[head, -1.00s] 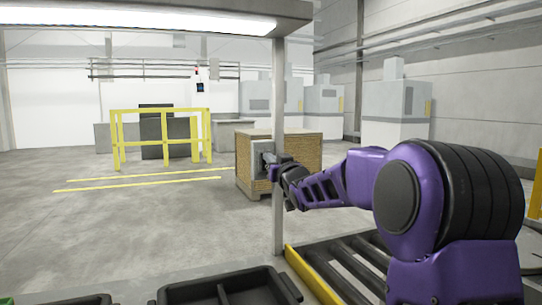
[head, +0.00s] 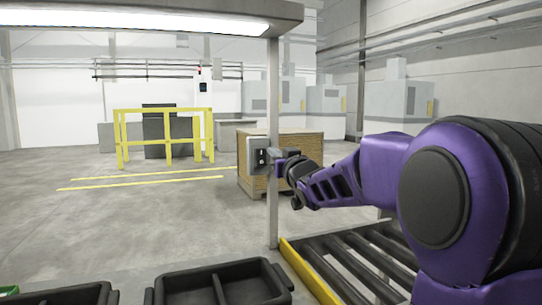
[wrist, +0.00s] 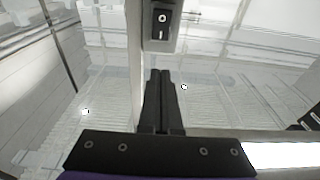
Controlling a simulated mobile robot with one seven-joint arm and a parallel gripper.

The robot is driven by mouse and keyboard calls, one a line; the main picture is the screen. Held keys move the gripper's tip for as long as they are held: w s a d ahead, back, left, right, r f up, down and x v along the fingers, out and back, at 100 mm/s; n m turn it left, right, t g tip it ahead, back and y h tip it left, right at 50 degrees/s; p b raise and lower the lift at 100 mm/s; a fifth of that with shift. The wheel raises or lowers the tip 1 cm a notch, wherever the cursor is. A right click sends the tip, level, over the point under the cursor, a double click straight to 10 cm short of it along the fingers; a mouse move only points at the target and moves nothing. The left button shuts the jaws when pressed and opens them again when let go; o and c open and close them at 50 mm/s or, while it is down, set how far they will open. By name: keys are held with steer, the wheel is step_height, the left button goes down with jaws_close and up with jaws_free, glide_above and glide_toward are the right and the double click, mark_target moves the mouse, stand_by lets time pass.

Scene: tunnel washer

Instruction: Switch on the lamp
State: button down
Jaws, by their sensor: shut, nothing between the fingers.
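The lamp (head: 130,18) is a long strip under the overhead canopy at the top left of the head view, and it shows bright white. A grey switch box (head: 250,150) with a black rocker (head: 261,157) is fixed on the upright post. The wrist view shows the rocker (wrist: 161,20) at the top, with a circle mark above a line mark; which side is pressed in I cannot tell. My gripper (head: 281,165) is shut and empty, just right of the box in the head view. In the wrist view its fingertips (wrist: 160,73) point towards the switch, with a gap between.
The grey post (head: 272,215) stands beside my gripper. Black trays (head: 218,284) lie at the front, and a roller conveyor (head: 345,258) with a yellow edge is below my arm. A wooden crate (head: 300,150) and a yellow railing (head: 165,112) stand farther back on open floor.

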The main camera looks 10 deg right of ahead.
steer(key=shift+s+d+r, duration=0.15)
steer(key=shift+s+d, duration=0.05)
steer(key=shift+s, duration=0.6)
steer(key=shift+s+d+r, duration=0.15)
steer(key=shift+s+r, duration=0.05)
steer(key=shift+s, duration=0.6)
steer(key=shift+s+d+r, duration=0.15)
steer(key=shift+s+d, duration=0.05)
steer(key=shift+s, duration=0.6)
